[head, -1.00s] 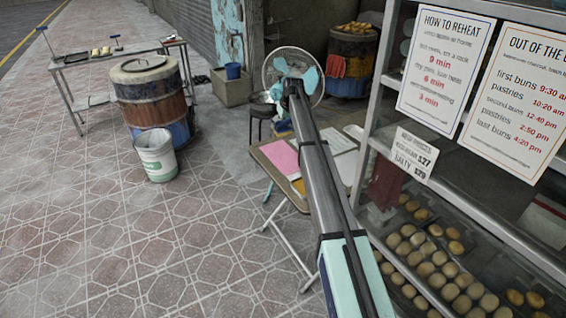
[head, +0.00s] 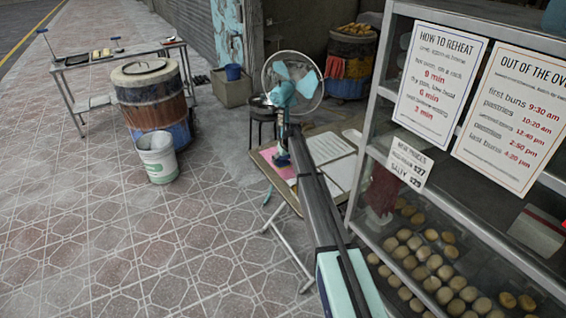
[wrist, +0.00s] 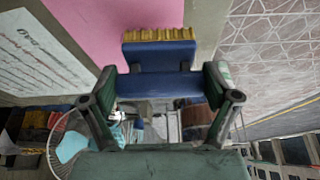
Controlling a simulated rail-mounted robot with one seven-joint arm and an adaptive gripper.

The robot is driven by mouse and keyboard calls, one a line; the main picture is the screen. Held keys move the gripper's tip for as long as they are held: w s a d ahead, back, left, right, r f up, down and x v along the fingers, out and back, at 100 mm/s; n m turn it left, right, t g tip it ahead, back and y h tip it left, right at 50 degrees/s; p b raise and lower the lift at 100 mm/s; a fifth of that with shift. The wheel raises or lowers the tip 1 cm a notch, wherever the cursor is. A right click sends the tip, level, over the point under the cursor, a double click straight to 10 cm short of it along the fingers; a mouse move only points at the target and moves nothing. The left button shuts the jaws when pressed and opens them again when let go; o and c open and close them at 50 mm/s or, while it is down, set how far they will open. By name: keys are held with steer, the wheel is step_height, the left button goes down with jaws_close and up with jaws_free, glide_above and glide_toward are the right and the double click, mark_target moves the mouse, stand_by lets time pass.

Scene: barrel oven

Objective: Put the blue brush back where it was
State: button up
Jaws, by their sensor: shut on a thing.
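The blue brush (wrist: 160,60) has a blue block body and a row of yellow bristles. In the wrist view my gripper (wrist: 160,82) is shut on it, with a finger at each end of the block. The bristles point away from my palm, towards a pink sheet (wrist: 110,22). In the head view my gripper (head: 283,145) hangs down at the end of my arm, and the brush (head: 282,160) shows small and blue over the folding table (head: 282,192). I cannot tell whether it touches the table.
White papers (head: 328,147) lie on the table, right of the pink sheet. A fan (head: 310,75) stands close behind my gripper. The glass bun cabinet (head: 365,165) borders the table on the right. A barrel oven (head: 155,110) and bucket (head: 157,157) stand left; paving between is open.

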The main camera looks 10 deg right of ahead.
steer(key=shift+f, duration=1.15)
steer(key=shift+f, duration=0.25)
steer(key=o, duration=0.8)
steer(key=shift+r, duration=0.1)
steer(key=shift+r, duration=0.1)
steer(key=shift+r+p, duration=0.2)
steer(key=shift+p, duration=0.1)
steer(key=shift+s+r+b, duration=0.15)
steer(key=shift+r+b, duration=0.05)
steer(key=shift+b, duration=0.1)
steer(key=b+v, duration=0.3)
steer(key=v, duration=0.8)
steer(key=shift+r, duration=0.2)
